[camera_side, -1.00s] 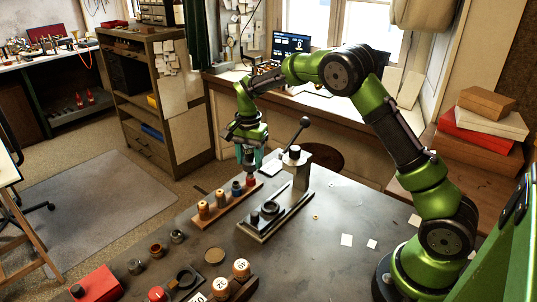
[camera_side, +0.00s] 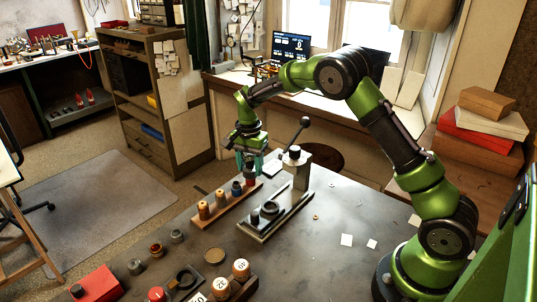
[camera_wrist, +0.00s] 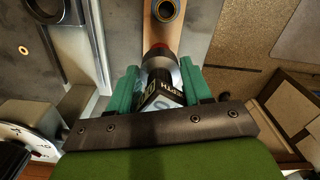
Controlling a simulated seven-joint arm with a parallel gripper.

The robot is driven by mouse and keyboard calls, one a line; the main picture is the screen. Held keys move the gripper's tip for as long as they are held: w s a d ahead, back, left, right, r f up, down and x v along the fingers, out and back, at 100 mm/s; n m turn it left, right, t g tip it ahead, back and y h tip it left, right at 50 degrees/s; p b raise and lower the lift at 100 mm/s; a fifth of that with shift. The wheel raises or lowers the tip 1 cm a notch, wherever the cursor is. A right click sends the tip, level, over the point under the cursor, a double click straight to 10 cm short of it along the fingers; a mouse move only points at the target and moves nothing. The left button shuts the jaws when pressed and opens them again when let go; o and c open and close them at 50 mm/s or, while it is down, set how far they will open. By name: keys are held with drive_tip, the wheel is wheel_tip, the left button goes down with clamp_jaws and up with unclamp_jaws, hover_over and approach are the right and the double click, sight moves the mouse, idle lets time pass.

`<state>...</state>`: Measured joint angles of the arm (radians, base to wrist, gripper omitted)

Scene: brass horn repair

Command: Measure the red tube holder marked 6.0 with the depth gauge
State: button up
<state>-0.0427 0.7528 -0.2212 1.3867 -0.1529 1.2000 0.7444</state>
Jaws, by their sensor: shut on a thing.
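The red tube holder (camera_side: 250,182) stands at the far end of a wooden rack (camera_side: 228,210), right under the gripper. In the wrist view a red edge of the holder (camera_wrist: 158,47) shows at the gauge's lower end. I cannot tell whether they touch. The 6.0 mark is not readable.
The rack also holds a blue holder (camera_side: 237,188) and orange ones (camera_side: 203,210). A lever press (camera_side: 294,165) on a dark base stands close right of it. Loose rings, numbered cylinders (camera_side: 241,268) and a red block (camera_side: 98,284) sit at the front. The right tabletop is mostly clear.

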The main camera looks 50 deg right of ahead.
drive_tip(key=shift+f, duration=0.4)
drive_tip(key=o, duration=1.6)
drive_tip(key=shift+r, duration=3.5)
